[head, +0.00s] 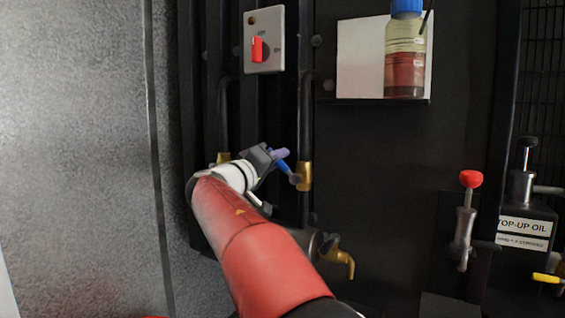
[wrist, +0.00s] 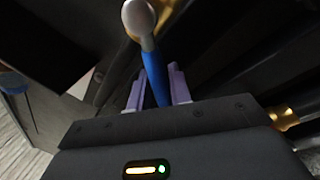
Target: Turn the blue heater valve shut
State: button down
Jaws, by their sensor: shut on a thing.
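The blue heater valve handle (head: 284,167) runs up and to the left from its grey hub, at a slant to the vertical pipe. The hub sits on a brass valve body (head: 305,176) on that pipe. My gripper (head: 279,155) has its purple fingers on the handle's outer end. In the wrist view the blue handle (wrist: 154,72) passes between the two fingers of my gripper (wrist: 157,78), with its rounded grey hub beyond. The handle's gripped end is partly hidden by the fingers and the gripper body.
Another brass fitting (head: 223,157) is left of my gripper. A brass tap (head: 342,260) sits below right. A switch plate with a red knob (head: 257,48) is above. A shelf with a bottle (head: 405,60) and a red-topped lever (head: 467,205) are to the right.

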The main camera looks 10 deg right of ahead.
jog(key=shift+w+a+f+n+t+y+b, duration=0.3)
jog(key=shift+f+n+b, duration=0.35)
jog(key=shift+n, duration=0.9)
jog(key=shift+a+f+n+t+y+b, duration=0.15)
jog(key=shift+f+n+t+y+b, duration=0.45)
jog(key=shift+n, duration=1)
jog(key=shift+w+a+f+n+t+b, duration=0.15)
jog(key=shift+f+n+b, duration=0.25)
jog(key=shift+f+n, duration=0.85)
jog(key=shift+r+n, duration=0.25)
jog(key=shift+n, duration=0.15)
jog(key=c, duration=1.3)
grip_release()
jog(key=shift+c, duration=0.2)
jog(key=v, duration=0.7)
jog(key=shift+s+a+b, duration=0.3)
jog(key=shift+b, duration=0.1)
